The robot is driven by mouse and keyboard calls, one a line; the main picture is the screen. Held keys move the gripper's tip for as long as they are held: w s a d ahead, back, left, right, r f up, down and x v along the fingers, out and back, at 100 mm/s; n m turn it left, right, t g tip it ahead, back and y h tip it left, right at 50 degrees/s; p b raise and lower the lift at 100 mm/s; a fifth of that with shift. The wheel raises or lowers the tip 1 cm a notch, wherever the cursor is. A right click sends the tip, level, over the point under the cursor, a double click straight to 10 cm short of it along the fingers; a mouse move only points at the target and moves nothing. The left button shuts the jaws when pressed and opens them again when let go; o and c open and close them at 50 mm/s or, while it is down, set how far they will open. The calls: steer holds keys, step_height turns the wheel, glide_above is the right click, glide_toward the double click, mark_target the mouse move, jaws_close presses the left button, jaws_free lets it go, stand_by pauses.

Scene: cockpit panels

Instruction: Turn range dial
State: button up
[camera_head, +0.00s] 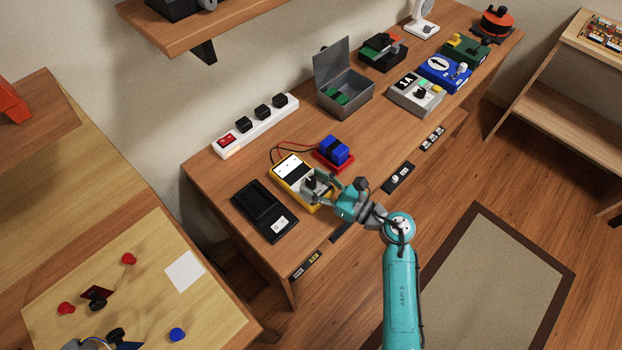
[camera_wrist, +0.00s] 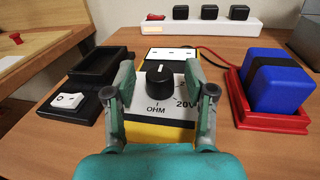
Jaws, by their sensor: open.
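The range dial (camera_wrist: 159,76) is a black round knob with a white mark on the pale face of a yellow multimeter (camera_head: 278,181). The wrist view shows "OHM" below the dial and "20V" at its lower right. My gripper (camera_wrist: 161,88) is open, with one finger on each side of the dial. I cannot tell whether either finger touches it. In the head view my gripper (camera_head: 317,190) is over the lower part of the multimeter and partly hides the dial.
A black tray with a white rocker switch (camera_head: 279,225) lies left of the multimeter. A blue block (camera_head: 335,149) in a red holder stands to the right, with a red lead to the meter. A white power strip (camera_head: 262,129) lies behind. The bench front has small labelled panels.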

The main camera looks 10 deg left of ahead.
steer(key=shift+w+a, duration=0.3)
steer(key=shift+a, duration=0.35)
jaws_close()
steer(key=shift+t, duration=0.3)
steer(key=m+t+h, duration=0.2)
steer(key=t, duration=0.1)
steer(key=shift+s+m, duration=0.15)
steer(key=shift+m, duration=0.25)
steer(key=shift+m+t+h, duration=1.1)
steer(key=shift+t+h, duration=0.1)
steer(key=shift+h, duration=0.3)
steer(key=shift+m+t+h, duration=0.5)
steer(key=shift+m+h, duration=0.1)
steer(key=shift+h, duration=0.1)
